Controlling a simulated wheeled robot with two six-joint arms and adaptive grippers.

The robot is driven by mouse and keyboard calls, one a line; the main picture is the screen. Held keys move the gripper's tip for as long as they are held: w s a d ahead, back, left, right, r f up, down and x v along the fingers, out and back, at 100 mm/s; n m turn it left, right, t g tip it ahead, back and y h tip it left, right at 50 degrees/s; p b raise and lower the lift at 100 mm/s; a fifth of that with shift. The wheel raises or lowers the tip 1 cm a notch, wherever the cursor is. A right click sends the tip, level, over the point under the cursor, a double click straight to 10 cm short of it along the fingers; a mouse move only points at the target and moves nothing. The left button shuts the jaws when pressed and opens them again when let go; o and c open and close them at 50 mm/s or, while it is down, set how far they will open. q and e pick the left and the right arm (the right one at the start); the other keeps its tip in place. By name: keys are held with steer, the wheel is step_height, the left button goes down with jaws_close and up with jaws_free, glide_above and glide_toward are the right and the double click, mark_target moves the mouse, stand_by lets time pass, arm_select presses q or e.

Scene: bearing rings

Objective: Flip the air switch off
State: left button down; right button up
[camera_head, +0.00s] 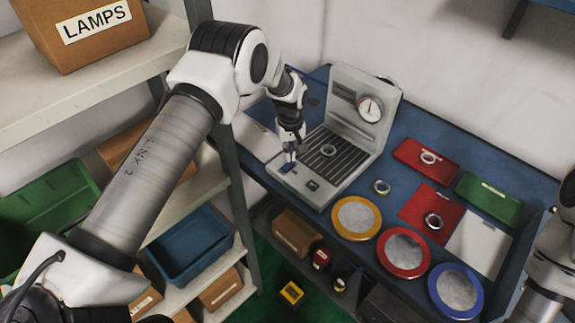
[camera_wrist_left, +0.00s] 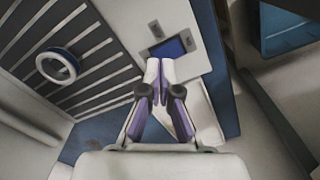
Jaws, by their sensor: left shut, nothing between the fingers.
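A grey test station (camera_head: 345,82) with a gauge (camera_head: 370,108) stands on the blue bench. A blue rectangular piece (camera_head: 287,168), likely the air switch, is at the front left of its base; it also shows in the left wrist view (camera_wrist_left: 181,45). A small dark fitting (camera_head: 312,185) is beside it. I cannot tell the switch's position. My left gripper (camera_head: 290,157) is shut and empty, its tips close to the blue piece; contact is unclear. Its tips (camera_wrist_left: 160,66) also show in the left wrist view. My right gripper is out of view; only its arm shows at the right edge.
A metal ring (camera_head: 328,151) lies on the station's slatted bed. Another ring (camera_head: 381,187) lies on the bench. Yellow (camera_head: 375,230), red (camera_head: 419,272) and blue (camera_head: 474,291) rimmed round trays line the front. A shelf post (camera_head: 237,185) stands close by my left arm.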

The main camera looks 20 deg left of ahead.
mark_target(290, 164)
arm_select(q)
steer(key=shift+f+b, duration=0.8)
steer(key=shift+f, duration=0.4)
stand_by(0.5)
steer(key=shift+s, duration=0.1)
steer(key=shift+r+p, duration=2.25)
steer(key=shift+r, duration=1.25)
